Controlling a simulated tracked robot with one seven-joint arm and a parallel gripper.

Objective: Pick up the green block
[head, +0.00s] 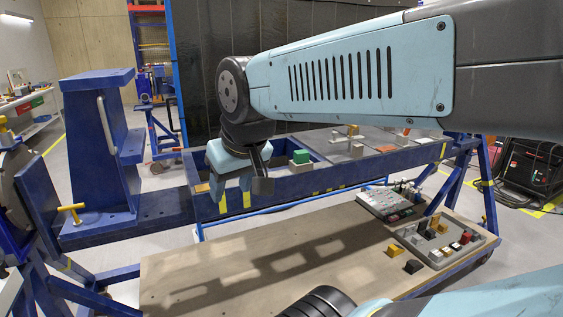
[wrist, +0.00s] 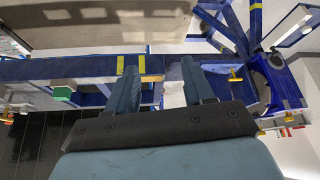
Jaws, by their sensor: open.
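The green block (head: 301,156) sits on a pale block (head: 302,166) in the blue frame of the jig, just right of my gripper in the head view. It also shows in the wrist view as a green block (wrist: 62,92) at the left, outside my jaws. My gripper (head: 232,187) points down at the blue frame, apart from the green block. In the wrist view my gripper (wrist: 160,70) has its two fingers spread with nothing between them; part of the blue beam shows beyond them.
The blue jig frame (head: 345,178) holds a grey plate with several small blocks to the right of the green block. A wooden table (head: 250,255) lies in front, with a grey tray (head: 437,257) of blocks at its right. A tall blue upright (head: 95,150) stands at the left.

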